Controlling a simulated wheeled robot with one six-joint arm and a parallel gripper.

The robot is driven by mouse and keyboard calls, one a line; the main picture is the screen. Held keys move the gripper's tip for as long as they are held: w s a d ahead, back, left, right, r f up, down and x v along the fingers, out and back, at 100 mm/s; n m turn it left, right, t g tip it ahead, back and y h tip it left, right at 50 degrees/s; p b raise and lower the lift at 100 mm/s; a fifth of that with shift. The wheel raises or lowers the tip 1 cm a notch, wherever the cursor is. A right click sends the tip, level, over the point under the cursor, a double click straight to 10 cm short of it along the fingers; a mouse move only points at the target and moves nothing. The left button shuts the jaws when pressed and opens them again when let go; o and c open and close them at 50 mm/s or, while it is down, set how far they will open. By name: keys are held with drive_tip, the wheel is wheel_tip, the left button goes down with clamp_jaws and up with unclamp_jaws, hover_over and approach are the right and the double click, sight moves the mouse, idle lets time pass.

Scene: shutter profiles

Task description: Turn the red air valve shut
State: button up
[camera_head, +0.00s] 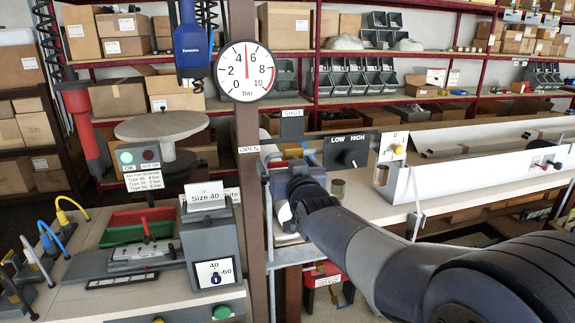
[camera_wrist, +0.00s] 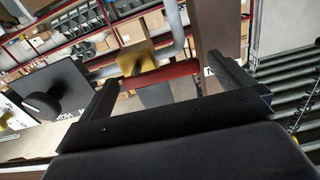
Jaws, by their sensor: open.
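The red valve handle (camera_wrist: 163,76) lies between the two fingers of my gripper (camera_wrist: 160,69) in the wrist view, running lengthwise from near one finger to near the other. The fingers are apart; I cannot tell whether they touch it. A yellow valve part (camera_wrist: 135,57) sits behind its left end, by a grey pipe (camera_wrist: 178,28). In the head view the yellow part (camera_head: 293,152) shows above my wrist, and the handle is mostly hidden. A SHUT sign (camera_head: 291,113) is above it; an OPEN sign (camera_head: 249,149) is to its left.
A pressure gauge (camera_head: 246,71) on the brown post (camera_head: 247,190) points to about 5 bar. A LOW/HIGH knob panel (camera_head: 350,151) stands close to the right of the valve. A bench with a Size 40 box (camera_head: 206,196) is left of the post.

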drive_tip(key=shift+c, duration=0.6)
drive_tip(key=c, duration=1.2)
drive_tip(key=shift+c, duration=0.2)
